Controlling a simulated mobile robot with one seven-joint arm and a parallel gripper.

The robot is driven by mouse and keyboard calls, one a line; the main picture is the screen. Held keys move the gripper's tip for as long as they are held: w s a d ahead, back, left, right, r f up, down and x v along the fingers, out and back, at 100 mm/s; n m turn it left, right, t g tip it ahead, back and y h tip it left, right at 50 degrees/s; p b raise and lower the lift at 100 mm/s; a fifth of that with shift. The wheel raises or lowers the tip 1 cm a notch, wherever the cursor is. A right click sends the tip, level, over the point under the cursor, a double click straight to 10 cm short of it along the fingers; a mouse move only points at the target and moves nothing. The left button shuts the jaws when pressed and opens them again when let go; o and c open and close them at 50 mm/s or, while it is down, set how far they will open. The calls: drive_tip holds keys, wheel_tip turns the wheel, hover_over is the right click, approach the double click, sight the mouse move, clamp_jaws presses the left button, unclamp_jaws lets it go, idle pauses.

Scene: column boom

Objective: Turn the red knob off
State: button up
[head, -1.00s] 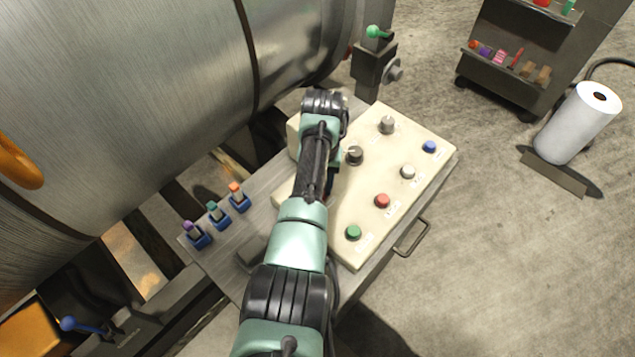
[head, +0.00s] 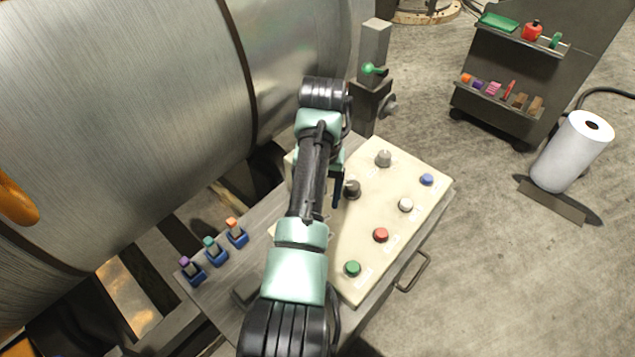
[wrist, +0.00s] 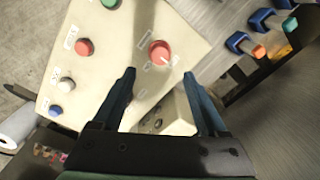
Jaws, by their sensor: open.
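The red knob (wrist: 160,53) is round with a white pointer mark and sits on the cream control panel (wrist: 140,25) in the wrist view. In the head view my arm hides it. My gripper (wrist: 158,76) is open, its two blue fingers apart, with the knob just beyond the fingertips and between their lines. Nothing is held, and I see no contact with the knob. In the head view one blue finger (head: 337,190) shows beside my arm, over the panel. A separate red button (wrist: 84,47) is on the panel, also seen in the head view (head: 381,235).
Green (head: 352,268), white (head: 405,204) and blue (head: 427,180) buttons, a dark knob (head: 352,189) and a grey knob (head: 383,158) share the panel. Coloured switches (head: 214,250) stand left of it. A large metal drum (head: 120,110) lies behind.

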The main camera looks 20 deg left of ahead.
drive_tip(key=shift+d+r, duration=0.1)
drive_tip(key=shift+r, duration=1.95)
drive_tip(key=w+d+r+m+t, duration=0.1)
drive_tip(key=w+d+r+t, duration=0.25)
drive_tip(key=r, duration=0.35)
drive_tip(key=w+d+r+t+y, duration=0.1)
drive_tip(key=w+d+r+t, duration=0.1)
drive_tip(key=w+r+t, duration=0.45)
drive_tip(key=w+d+r+m+t, duration=0.1)
drive_tip(key=d+r+t, duration=0.2)
drive_tip(key=r, duration=0.6)
drive_tip(key=s+d+r+t, duration=0.2)
drive_tip(key=s+r+t, duration=0.2)
drive_tip(key=r, duration=0.4)
drive_tip(key=s+d+r+t, duration=0.2)
drive_tip(key=s+r+t, duration=0.2)
drive_tip(key=r, duration=0.5)
drive_tip(key=s+d+r+t, duration=0.1)
drive_tip(key=s+r+t, duration=0.2)
drive_tip(key=s+r, duration=0.3)
drive_tip(key=s+d+r+t+h, duration=0.1)
drive_tip(key=s+d+r+t, duration=0.1)
drive_tip(key=s+r, duration=0.3)
drive_tip(key=s+t, duration=0.1)
drive_tip(key=s, duration=0.3)
drive_tip(key=shift+s+r+m, duration=0.25)
drive_tip(key=shift+r+m, duration=0.1)
drive_tip(key=shift+m, duration=0.05)
